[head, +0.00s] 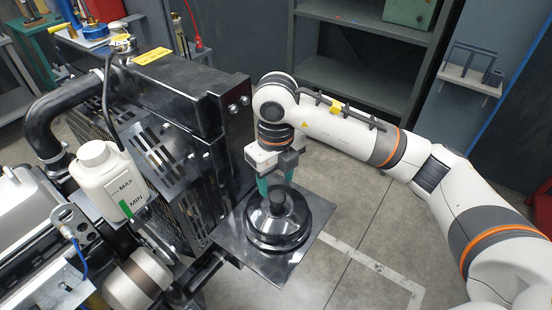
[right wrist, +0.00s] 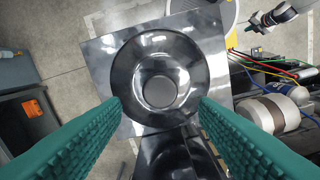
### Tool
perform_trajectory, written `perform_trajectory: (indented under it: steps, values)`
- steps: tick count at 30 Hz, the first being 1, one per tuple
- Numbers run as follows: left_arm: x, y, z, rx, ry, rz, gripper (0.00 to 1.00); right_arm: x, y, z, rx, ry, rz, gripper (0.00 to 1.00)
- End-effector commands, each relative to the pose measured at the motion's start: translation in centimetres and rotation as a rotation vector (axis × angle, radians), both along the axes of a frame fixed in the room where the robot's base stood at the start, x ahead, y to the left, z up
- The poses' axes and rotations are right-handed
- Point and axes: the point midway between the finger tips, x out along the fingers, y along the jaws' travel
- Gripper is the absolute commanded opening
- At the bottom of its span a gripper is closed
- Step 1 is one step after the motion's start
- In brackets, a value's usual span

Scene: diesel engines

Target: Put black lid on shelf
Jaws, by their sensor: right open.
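The black lid (head: 277,221) is a round, glossy disc with a raised knob. It lies on a flat dark square plate (head: 238,238) beside the engine.
The engine (head: 165,105) with a white coolant bottle (head: 108,178) fills the left, close to my right gripper. A green box (head: 408,12) sits on the shelf's upper right. A grey bracket (head: 470,75) is right of it. Open floor lies between plate and shelf.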

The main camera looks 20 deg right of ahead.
Motion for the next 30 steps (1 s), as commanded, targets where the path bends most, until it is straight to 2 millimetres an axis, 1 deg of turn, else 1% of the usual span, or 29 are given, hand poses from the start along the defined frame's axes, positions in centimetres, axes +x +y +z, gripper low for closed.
perform_trajectory:
  steps: [1, 4, 6, 9, 12, 17, 26, 28, 29, 30]
  values:
    - [0.0, 0.0, -0.8, 0.000, 0.000, 0.000, 0.00, 0.1, 0.0, 1.0, 0.001, -0.008, 0.002, 0.55]
    - [0.0, 0.0, -1.2, 0.000, 0.000, 0.000, 0.00, 0.1, 0.0, 3.3, 0.001, -0.007, 0.001, 0.55]
    - [0.1, 0.0, -1.1, 0.000, -0.001, 0.000, 0.00, 0.1, 0.0, 4.8, -0.002, -0.008, 0.001, 0.55]
    - [0.1, 0.0, -1.3, 0.000, -0.001, 0.001, 0.00, 0.1, 0.0, 6.3, -0.001, -0.006, 0.000, 0.55]
    - [0.1, 0.0, -1.4, 0.000, -0.001, 0.001, 0.00, 0.0, 0.0, 7.3, -0.002, -0.004, 0.001, 0.55]
    - [0.1, 0.0, -1.4, -0.001, -0.002, 0.001, 0.00, 0.0, 0.0, 8.0, -0.001, -0.001, 0.001, 0.55]
    - [0.2, 0.0, -1.4, -0.001, -0.003, 0.001, 0.00, -0.1, 0.1, 8.0, 0.004, 0.002, 0.003, 0.55]
    - [0.2, 0.0, -1.4, 0.000, -0.003, 0.001, 0.00, -0.4, 0.8, 7.6, 0.038, 0.014, 0.020, 0.55]
    - [0.3, 0.0, -1.4, 0.000, -0.004, 0.001, 0.00, -0.6, 1.5, 7.3, 0.069, 0.024, 0.035, 0.55]
    - [0.3, 0.0, -1.4, 0.000, -0.005, 0.001, 0.00, -1.2, 2.7, 6.7, 0.129, 0.042, 0.059, 0.55]
